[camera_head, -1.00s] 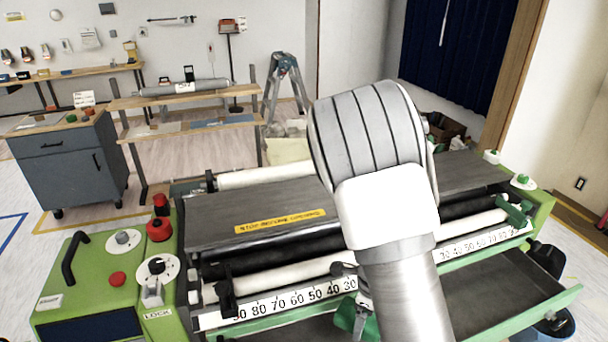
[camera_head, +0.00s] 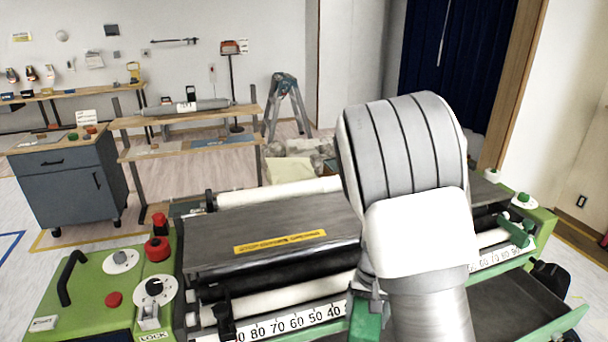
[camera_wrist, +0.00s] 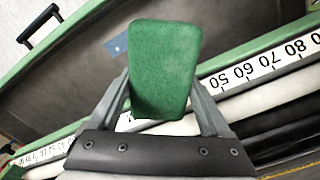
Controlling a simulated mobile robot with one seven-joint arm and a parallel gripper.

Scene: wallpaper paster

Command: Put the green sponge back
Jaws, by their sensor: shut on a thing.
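My gripper (camera_wrist: 163,105) is shut on the green sponge (camera_wrist: 163,65), a rounded block held between its two fingers in the wrist view. In the head view, the sponge (camera_head: 368,322) shows partly below my arm, in front of the white numbered scale of the green machine. My gripper (camera_head: 366,292) is mostly hidden there by my own wrist. In the wrist view the sponge is over the machine's dark tray, beside the scale.
The green pasting machine (camera_head: 90,290) fills the foreground, with rollers, a numbered scale (camera_head: 290,325) and red knobs. A grey cabinet (camera_head: 70,180) at the left has small green and red items (camera_head: 73,136) on top. A wooden rack (camera_head: 185,118) and a stepladder (camera_head: 287,100) stand behind.

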